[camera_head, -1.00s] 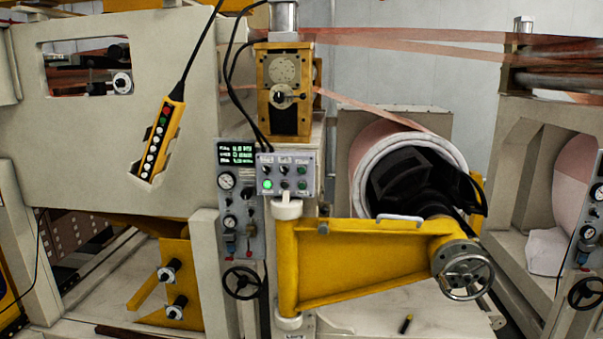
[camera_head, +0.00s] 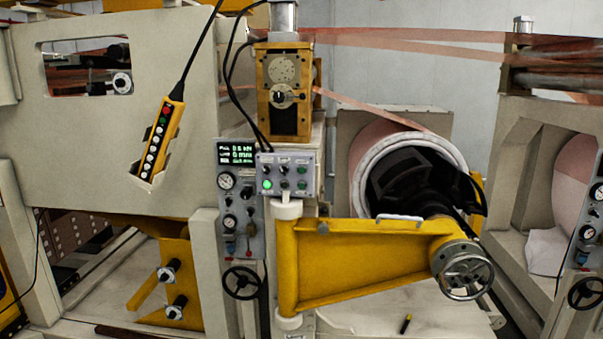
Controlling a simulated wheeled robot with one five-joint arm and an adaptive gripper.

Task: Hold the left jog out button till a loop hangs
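A small grey control box (camera_head: 286,176) with several buttons and switches stands at the middle, on top of the yellow swing arm's post. Its lower left button (camera_head: 267,184) glows green. The other buttons on it are dark, and their labels are too small to read. A copper foil strip (camera_head: 365,106) runs from the yellow roller head (camera_head: 285,88) down right to the large foil roll (camera_head: 375,145). The strip looks straight, with no sag visible. My gripper is not in view.
A yellow pendant (camera_head: 163,140) with several buttons hangs at the left. A green-lit display (camera_head: 237,153) and gauges sit left of the control box. A yellow swing arm (camera_head: 370,262) with a handwheel (camera_head: 465,271) reaches right across the front. A second foil roll stands at far right.

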